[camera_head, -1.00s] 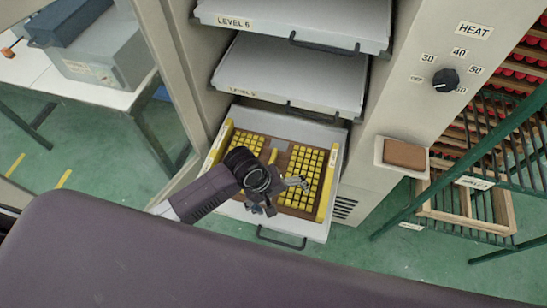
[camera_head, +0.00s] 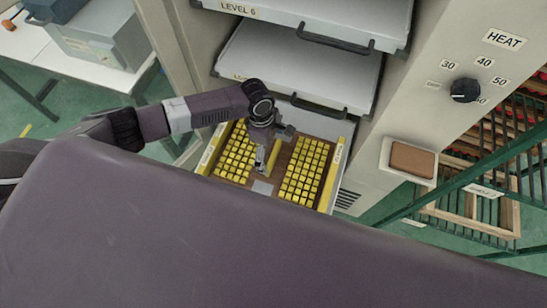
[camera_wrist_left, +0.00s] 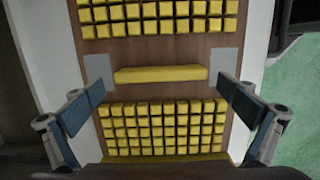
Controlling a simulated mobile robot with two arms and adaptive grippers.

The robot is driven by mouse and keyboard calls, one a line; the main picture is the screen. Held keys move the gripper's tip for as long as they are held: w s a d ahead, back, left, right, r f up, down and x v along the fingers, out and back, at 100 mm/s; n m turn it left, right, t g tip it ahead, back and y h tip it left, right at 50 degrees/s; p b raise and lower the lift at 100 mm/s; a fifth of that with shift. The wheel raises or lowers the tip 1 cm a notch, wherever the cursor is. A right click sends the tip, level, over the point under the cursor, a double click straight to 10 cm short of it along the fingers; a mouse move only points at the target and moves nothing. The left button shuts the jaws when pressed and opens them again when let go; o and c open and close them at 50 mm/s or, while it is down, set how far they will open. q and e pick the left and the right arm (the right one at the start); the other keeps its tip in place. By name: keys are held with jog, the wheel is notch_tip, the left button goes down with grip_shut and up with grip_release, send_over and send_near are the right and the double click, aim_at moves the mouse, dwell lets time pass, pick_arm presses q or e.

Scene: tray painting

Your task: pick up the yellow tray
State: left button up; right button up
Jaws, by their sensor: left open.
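The yellow tray (camera_head: 264,188) lies in the lowest pulled-out drawer of the cabinet. It has a brown base, yellow side rims and two blocks of small yellow cubes. A yellow bar (camera_head: 274,159) runs between the blocks; it also shows in the left wrist view (camera_wrist_left: 160,74). My left gripper (camera_head: 262,158) is above the middle of the tray, pointing down. My right gripper is out of view.
Two shelves, the upper labelled LEVEL 6 (camera_head: 310,14), the lower a white shelf (camera_head: 300,68), jut out above the drawer. The cabinet panel with the HEAT knob (camera_head: 465,91) and a brown pad (camera_head: 411,160) stand right. A green rack (camera_head: 480,190) is beyond.

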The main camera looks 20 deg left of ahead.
aim_at(273, 154)
pick_arm(q)
jog(key=shift+d+f, duration=0.15)
jog(key=shift+f, duration=0.8)
jog(key=shift+d+f, duration=0.1)
jog(key=shift+f, duration=0.85)
jog(key=shift+c, duration=0.4)
jog(key=c, duration=1.5)
jog(key=shift+w+r, duration=0.1)
jog(key=shift+c, duration=0.9)
jog(key=shift+r, duration=0.1)
notch_tip(273, 154, up, 10)
jog(key=shift+f, duration=0.2)
jog(key=shift+r, duration=0.1)
